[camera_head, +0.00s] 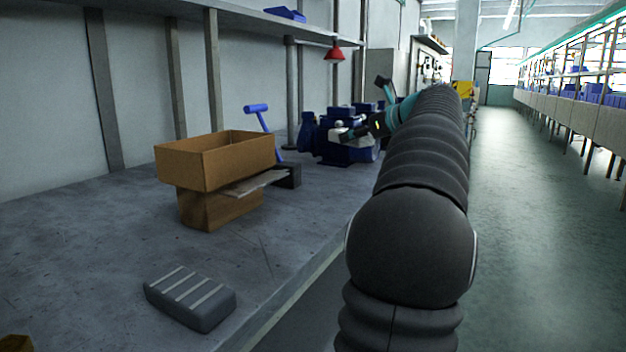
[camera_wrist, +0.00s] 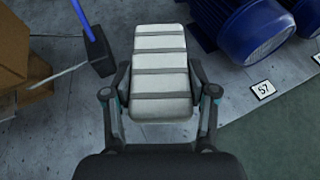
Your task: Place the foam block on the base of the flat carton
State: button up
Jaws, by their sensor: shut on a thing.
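My gripper (camera_wrist: 160,88) is shut on a pale block with dark cross stripes, which looks like the foam block (camera_wrist: 160,62); its fingers press on both sides. In the head view my gripper (camera_head: 352,132) is small, in front of the blue pumps, with the pale block partly showing. An open brown carton (camera_head: 213,165) sits on top of another brown carton part (camera_head: 215,212) on the bench, left of the gripper. A carton edge shows at the left of the wrist view (camera_wrist: 12,55). I cannot tell which part is the flat carton's base.
A dark block with light stripes (camera_head: 190,300) lies on the front bench (camera_head: 90,250). A blue-handled tool with a black block (camera_head: 288,176) stands beside the cartons. Blue pumps (camera_wrist: 245,30) are close to the held block, with a label (camera_wrist: 263,90).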

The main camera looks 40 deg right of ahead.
jog(key=b, duration=0.2)
send_over(318, 180)
notch_tip(318, 180, down, 7)
jog(key=shift+a+r, duration=0.1)
jog(key=shift+f+b, duration=0.95)
jog(key=shift+f, duration=1)
jog(key=shift+f, duration=0.2)
jog(key=o, duration=0.8)
jog(key=shift+o, duration=0.2)
